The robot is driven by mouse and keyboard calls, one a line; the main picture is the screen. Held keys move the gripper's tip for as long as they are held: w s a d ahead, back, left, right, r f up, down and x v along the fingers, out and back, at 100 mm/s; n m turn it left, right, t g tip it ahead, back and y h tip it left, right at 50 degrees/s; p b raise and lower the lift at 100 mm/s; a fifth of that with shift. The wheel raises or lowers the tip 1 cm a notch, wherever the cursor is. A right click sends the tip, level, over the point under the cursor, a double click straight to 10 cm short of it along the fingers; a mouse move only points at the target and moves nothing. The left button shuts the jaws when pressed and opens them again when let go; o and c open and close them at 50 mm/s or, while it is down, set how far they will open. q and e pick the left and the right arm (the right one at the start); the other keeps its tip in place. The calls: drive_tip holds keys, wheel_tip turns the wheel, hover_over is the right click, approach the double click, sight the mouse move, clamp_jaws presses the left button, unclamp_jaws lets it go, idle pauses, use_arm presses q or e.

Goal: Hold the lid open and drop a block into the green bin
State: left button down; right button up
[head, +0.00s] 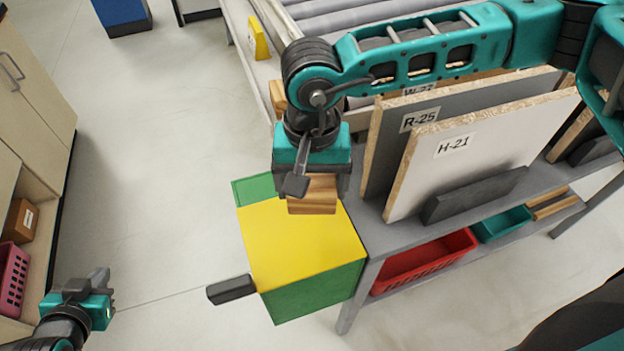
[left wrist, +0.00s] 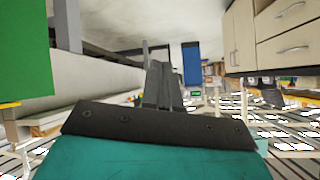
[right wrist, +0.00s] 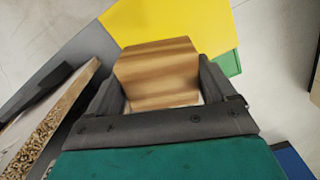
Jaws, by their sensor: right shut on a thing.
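The green bin (head: 315,292) stands at the end of the grey bench. Its yellow lid (head: 295,245) lies flat over the top and looks closed; a dark handle (head: 231,289) sticks out at its left. My right gripper (head: 312,182) is shut on a wooden block (head: 313,197), held over the far part of the lid. The block also shows between the fingers in the right wrist view (right wrist: 158,72). I cannot tell the gap between block and lid. My left gripper (head: 103,276) is shut and empty, left of the handle and apart from it.
Panels, among them a white one marked H-21 (head: 470,155) and a grey one marked R-25 (head: 385,150), stand on the bench right of the bin. A red basket (head: 425,263) sits on the lower shelf. A cabinet (head: 40,110) is at the left. The floor between is clear.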

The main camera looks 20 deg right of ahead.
use_arm(q)
drive_tip(key=w+a+r+m, duration=0.2)
drive_tip(key=w+a+r, duration=0.2)
drive_tip(key=w+r, duration=0.2)
drive_tip(key=w+d+r+m+h, duration=0.2)
drive_tip(key=w+d+r+m, duration=0.1)
drive_tip(key=w+d+r, duration=0.15)
drive_tip(key=s+d+r+m+g+h, duration=0.1)
drive_tip(key=d+r+m+h, duration=0.2)
drive_tip(key=d, duration=0.5)
drive_tip(key=s+d+r+m+g+h, duration=0.1)
drive_tip(key=s+d+r+m+g, duration=0.15)
drive_tip(key=d+m, duration=0.4)
drive_tip(key=s+d+r+m+h, duration=0.1)
drive_tip(key=d+r+m, duration=0.2)
drive_tip(key=d, duration=0.6)
drive_tip(key=s+d+m+g, duration=0.5)
drive_tip(key=s+d+m, duration=0.3)
drive_tip(key=s+m, duration=0.25)
drive_tip(key=s+a+f+m+g+y, duration=0.1)
drive_tip(key=s+a+f+m+y, duration=0.1)
drive_tip(key=s+m+y, duration=0.35)
drive_tip(key=s+a+f+m+y, duration=0.2)
drive_tip(key=s+a+f+m, duration=0.25)
drive_tip(key=s+m, duration=0.25)
wheel_tip(320, 180, down, 9)
drive_tip(key=shift+w+a, duration=0.2)
drive_tip(key=shift+a, duration=0.1)
